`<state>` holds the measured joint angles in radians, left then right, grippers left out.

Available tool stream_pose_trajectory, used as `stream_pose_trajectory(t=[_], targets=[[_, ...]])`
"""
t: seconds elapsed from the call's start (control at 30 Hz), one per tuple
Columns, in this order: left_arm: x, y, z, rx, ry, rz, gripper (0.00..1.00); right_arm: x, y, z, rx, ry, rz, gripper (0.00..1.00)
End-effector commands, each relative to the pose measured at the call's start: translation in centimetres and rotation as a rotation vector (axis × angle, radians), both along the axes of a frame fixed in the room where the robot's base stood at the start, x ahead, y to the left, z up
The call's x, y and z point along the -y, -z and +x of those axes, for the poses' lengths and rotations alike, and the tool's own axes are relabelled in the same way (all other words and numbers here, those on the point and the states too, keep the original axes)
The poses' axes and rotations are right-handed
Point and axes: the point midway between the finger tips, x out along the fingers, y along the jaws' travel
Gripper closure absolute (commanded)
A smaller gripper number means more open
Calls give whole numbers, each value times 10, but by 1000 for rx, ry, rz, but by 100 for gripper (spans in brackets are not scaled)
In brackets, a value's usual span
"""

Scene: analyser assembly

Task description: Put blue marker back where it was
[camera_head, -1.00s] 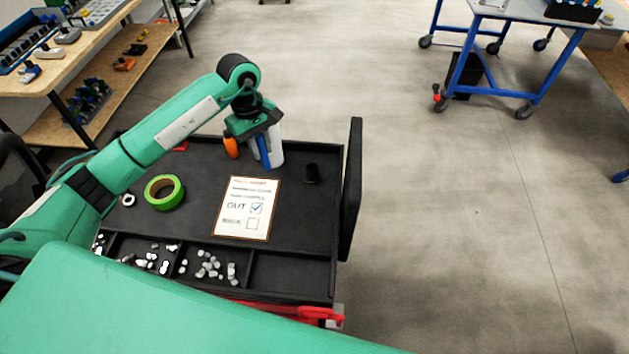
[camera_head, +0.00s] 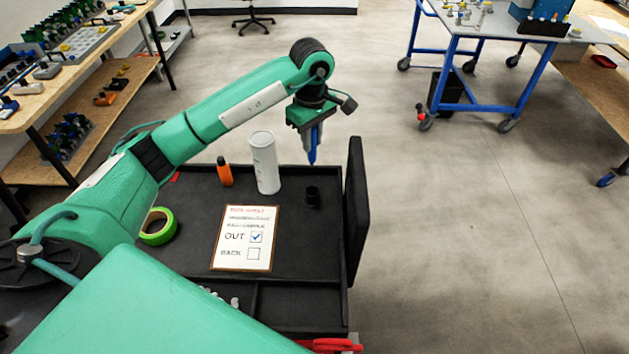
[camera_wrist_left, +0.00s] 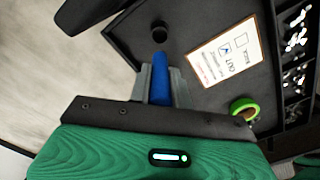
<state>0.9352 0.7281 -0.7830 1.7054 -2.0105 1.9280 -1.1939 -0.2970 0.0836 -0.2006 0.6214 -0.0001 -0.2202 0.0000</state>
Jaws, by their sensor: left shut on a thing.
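My left gripper (camera_head: 311,140) is shut on the blue marker (camera_head: 312,157), which hangs upright, tip end down, above the back right of the black cart top. In the left wrist view the blue marker (camera_wrist_left: 160,82) sits between the fingers (camera_wrist_left: 160,84). A small black cup (camera_head: 312,196) stands on the cart below the marker; it also shows in the left wrist view (camera_wrist_left: 159,32), just past the marker's end. Marker and cup look apart. My right gripper is out of view.
On the black cart top (camera_head: 310,240) stand a white cylinder (camera_head: 264,163) and an orange marker (camera_head: 224,172). A checklist board (camera_head: 245,238) and a green tape roll (camera_head: 157,227) lie nearer. A raised black panel (camera_head: 355,210) borders the right edge.

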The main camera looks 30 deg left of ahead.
Motion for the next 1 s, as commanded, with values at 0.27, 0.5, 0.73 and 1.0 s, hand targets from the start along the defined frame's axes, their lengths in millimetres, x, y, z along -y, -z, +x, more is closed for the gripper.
stream_pose_trajectory(t=[0.27,0.5,0.73,1.0], targets=[[1,69,-1,-5,0,-2,100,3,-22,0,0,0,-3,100],[0,99,0,1,1,-1,100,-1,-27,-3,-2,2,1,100],[1,123,-1,-3,0,-2,100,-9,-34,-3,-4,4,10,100],[0,144,0,2,2,-1,100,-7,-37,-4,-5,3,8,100]])
